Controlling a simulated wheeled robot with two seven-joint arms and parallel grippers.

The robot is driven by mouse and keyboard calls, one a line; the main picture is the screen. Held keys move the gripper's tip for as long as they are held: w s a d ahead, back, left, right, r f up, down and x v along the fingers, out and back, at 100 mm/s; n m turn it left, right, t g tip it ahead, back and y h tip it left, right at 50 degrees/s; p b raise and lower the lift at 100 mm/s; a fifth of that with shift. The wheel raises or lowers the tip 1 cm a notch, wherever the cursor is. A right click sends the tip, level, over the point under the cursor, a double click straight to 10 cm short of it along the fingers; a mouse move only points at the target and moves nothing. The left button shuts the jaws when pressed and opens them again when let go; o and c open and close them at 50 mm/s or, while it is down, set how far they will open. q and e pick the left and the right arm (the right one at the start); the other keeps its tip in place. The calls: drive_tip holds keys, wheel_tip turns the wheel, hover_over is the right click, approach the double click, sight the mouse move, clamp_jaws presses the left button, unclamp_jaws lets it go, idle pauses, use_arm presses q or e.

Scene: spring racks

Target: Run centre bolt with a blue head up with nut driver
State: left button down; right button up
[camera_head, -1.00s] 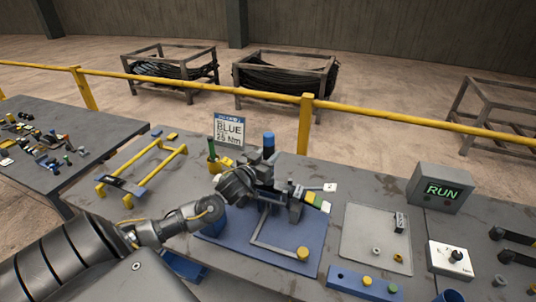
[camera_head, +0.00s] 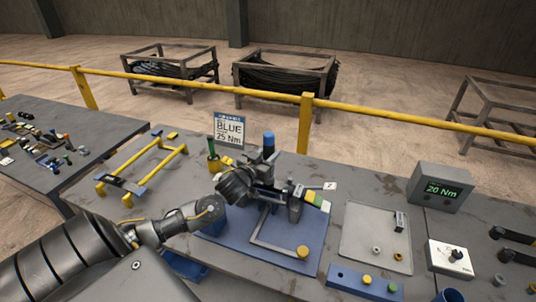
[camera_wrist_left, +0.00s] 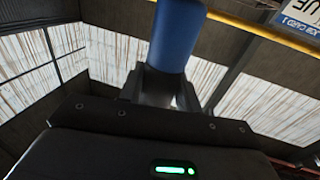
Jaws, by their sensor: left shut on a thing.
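My left gripper (camera_head: 268,180) is shut above the blue base plate (camera_head: 310,235). It holds what looks like the nut driver, with an upright blue cylinder (camera_head: 268,138) at its top. The blue cylinder also shows in the left wrist view (camera_wrist_left: 176,35), above a dark body with a lit green light (camera_wrist_left: 172,170). Dark parts of a clamp or fixture (camera_head: 295,207) stand beside the gripper. I cannot make out the centre bolt's blue head or the driver's lower end; the gripper and fixture crowd that spot. My right gripper is not in view.
A display box (camera_head: 441,187) reads 20 Nm. A card (camera_head: 229,130) reads BLUE, 25 Nm. A yellow rack (camera_head: 142,175) stands left. A pale tray (camera_head: 360,250) with small parts, a blue strip (camera_head: 345,281) and a white dial box (camera_head: 450,260) lie right.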

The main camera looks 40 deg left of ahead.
sight(265, 139)
use_arm(q)
drive_tip(key=shift+f, duration=0.15)
wheel_tip(265, 139, up, 3)
drive_tip(key=p, duration=0.2)
drive_tip(key=shift+w+f+p, duration=0.1)
drive_tip(key=shift+p, duration=0.25)
drive_tip(key=shift+r+p, duration=0.65)
drive_tip(key=shift+r, duration=1.65)
drive_tip(key=shift+f, duration=0.1)
